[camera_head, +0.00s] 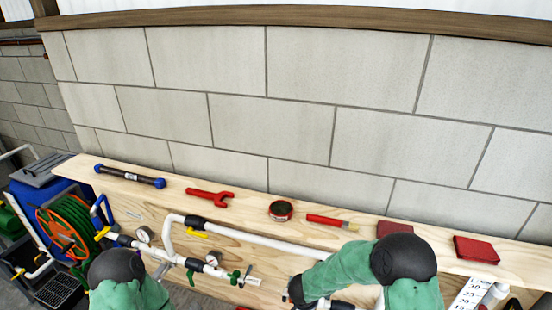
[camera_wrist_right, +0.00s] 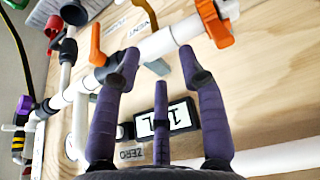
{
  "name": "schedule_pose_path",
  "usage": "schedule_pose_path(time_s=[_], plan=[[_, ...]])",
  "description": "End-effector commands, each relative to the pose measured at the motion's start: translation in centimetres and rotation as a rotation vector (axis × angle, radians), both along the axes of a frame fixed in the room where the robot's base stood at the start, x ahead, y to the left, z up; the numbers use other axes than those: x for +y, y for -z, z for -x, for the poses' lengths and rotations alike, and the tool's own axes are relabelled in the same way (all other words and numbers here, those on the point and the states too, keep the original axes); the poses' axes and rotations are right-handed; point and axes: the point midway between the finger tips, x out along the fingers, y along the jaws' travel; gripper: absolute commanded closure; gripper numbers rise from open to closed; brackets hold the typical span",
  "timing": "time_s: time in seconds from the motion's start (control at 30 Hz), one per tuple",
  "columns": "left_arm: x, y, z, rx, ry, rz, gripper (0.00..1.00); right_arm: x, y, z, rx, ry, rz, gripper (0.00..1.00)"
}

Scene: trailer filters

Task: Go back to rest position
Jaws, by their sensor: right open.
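My right gripper (camera_wrist_right: 157,62) shows in the right wrist view with its purple fingers spread and nothing held between them. Its fingertips point towards a white pipe (camera_wrist_right: 158,43) with orange handles (camera_wrist_right: 97,43); I cannot tell whether they touch it. In the head view my right arm, with green sleeves and a black joint, comes in at the bottom right, its wrist low in front of the board. My left arm shows only as a green sleeve and black joint at the bottom left; its gripper is out of view.
A wooden bench (camera_head: 253,217) carries a red wrench (camera_head: 211,197), a tape roll (camera_head: 280,210), a red-handled brush (camera_head: 332,222) and red pads (camera_head: 476,249). White pipes with gauges (camera_head: 212,258) run below. A hose reel (camera_head: 66,233) stands left. A digital display (camera_wrist_right: 176,118) sits behind my fingers.

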Motion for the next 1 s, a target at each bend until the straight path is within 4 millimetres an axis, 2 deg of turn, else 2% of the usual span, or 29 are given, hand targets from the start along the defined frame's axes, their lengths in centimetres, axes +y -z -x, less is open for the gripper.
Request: schedule_pose_path(time_s=[0.03,0.2,0.43,0.7,1.0], plan=[[0.0,0.0,0.0,0.0,0.0,0.0,0.59,-1.0,1.2,0.8,0.008,-0.001,0.0,0.59],[0.0,0.0,0.0,0.0,0.0,0.0,0.59,-3.0,4.7,3.5,0.025,-0.02,-0.028,0.59],[0.0,0.0,0.0,0.0,0.0,0.0,0.59,-4.2,8.7,8.5,0.079,-0.046,-0.112,0.59],[0.0,0.0,0.0,0.0,0.0,0.0,0.59,-3.7,12.1,16.3,0.187,-0.068,-0.267,0.59],[0.0,0.0,0.0,0.0,0.0,0.0,0.59,-1.8,13.1,24.7,0.323,-0.072,-0.448,0.59]])
